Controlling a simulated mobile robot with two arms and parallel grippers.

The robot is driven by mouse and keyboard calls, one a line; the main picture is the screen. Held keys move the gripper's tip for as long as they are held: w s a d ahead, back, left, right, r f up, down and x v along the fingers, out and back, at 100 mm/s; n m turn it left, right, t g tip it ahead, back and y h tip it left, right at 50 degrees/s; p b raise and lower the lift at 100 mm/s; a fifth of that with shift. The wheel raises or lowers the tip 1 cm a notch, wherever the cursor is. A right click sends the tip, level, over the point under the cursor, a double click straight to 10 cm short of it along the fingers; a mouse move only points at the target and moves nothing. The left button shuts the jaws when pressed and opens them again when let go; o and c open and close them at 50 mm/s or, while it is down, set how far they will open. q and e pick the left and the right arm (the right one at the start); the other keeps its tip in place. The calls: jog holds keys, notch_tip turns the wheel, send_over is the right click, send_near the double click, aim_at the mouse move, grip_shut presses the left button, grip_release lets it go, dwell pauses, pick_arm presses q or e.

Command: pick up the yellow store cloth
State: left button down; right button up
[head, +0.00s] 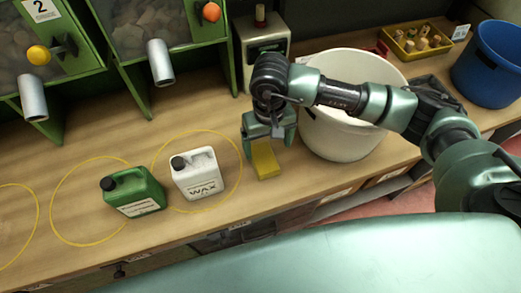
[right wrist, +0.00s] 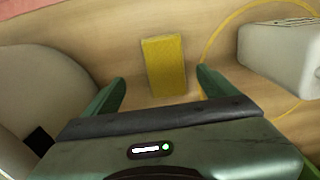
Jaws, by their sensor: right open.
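The yellow store cloth (head: 265,160) is a small folded yellow block on the wooden bench, between the wax can and the white bucket. In the right wrist view the cloth (right wrist: 164,65) lies ahead of and between the two green fingers. My right gripper (head: 264,143) is above the cloth's far end, fingers pointing down. In the right wrist view this gripper (right wrist: 160,90) is open, with nothing between its fingertips that I can see held. Whether the fingers are at the cloth's height is unclear. My left gripper is not in view.
A white wax can (head: 196,174) stands left of the cloth, a green can (head: 132,192) further left. A large white bucket (head: 340,143) stands close on the right. A blue bucket (head: 490,65) and yellow cork tray (head: 413,42) are further right. Green bins (head: 128,87) line the back.

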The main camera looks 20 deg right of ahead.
aim_at(266, 163)
jog(key=shift+s+f, duration=0.2)
jog(key=shift+f, duration=0.3)
jog(key=shift+s+a+f+p, duration=0.1)
jog(key=shift+s+f+p, duration=0.2)
jog(key=shift+p, duration=0.15)
jog(key=shift+s+a+f+p, duration=0.15)
jog(key=shift+f+p, duration=0.35)
jog(key=shift+s+a+f+p, duration=0.1)
jog(key=shift+s+f+p, duration=0.05)
jog(key=shift+f+p, duration=0.35)
jog(key=shift+w+f, duration=0.15)
jog(key=shift+f, duration=0.45)
jog(key=shift+w+f, duration=0.15)
jog(key=shift+f, duration=0.45)
jog(key=shift+w+f, duration=0.1)
jog(key=shift+f, duration=0.1)
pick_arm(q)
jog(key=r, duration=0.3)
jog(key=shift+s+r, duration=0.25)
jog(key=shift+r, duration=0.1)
pick_arm(e)
jog(key=c, duration=1.4)
